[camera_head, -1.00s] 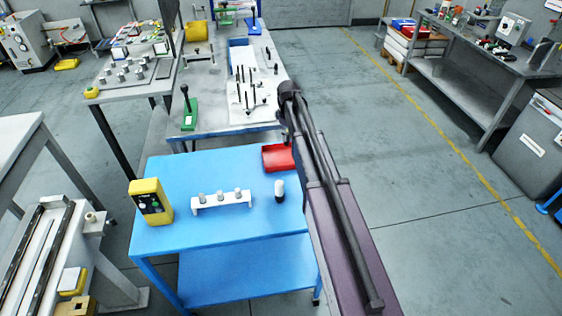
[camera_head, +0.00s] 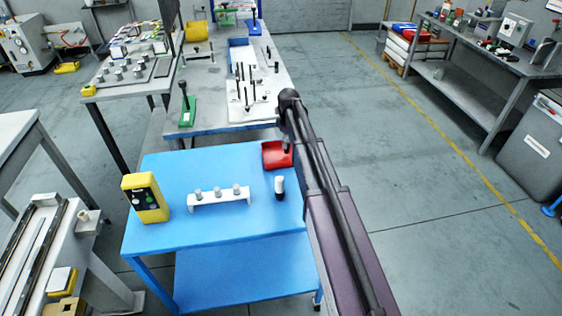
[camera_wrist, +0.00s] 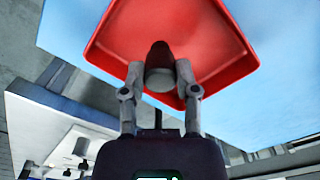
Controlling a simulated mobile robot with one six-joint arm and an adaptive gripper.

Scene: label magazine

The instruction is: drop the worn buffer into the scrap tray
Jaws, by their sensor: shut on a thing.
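The red scrap tray (camera_head: 270,160) sits at the far right corner of the blue table; it also fills the top of the wrist view (camera_wrist: 215,50). My gripper (camera_wrist: 159,76) is shut on the worn buffer (camera_wrist: 160,60), a small cylinder with a dark end and a grey end. The buffer is over the tray's open inside in the wrist view; I cannot tell whether it touches the floor of the tray. In the head view my gripper (camera_head: 287,146) shows small at the tray's right side, and the buffer is not clear there.
A white rack (camera_head: 220,200) with three grey buffers stands mid-table on the blue table (camera_head: 170,230). A black-and-white cylinder (camera_head: 279,187) stands close in front of the tray. A yellow control box (camera_head: 145,198) is at the left. A grey bench (camera_head: 205,118) adjoins behind.

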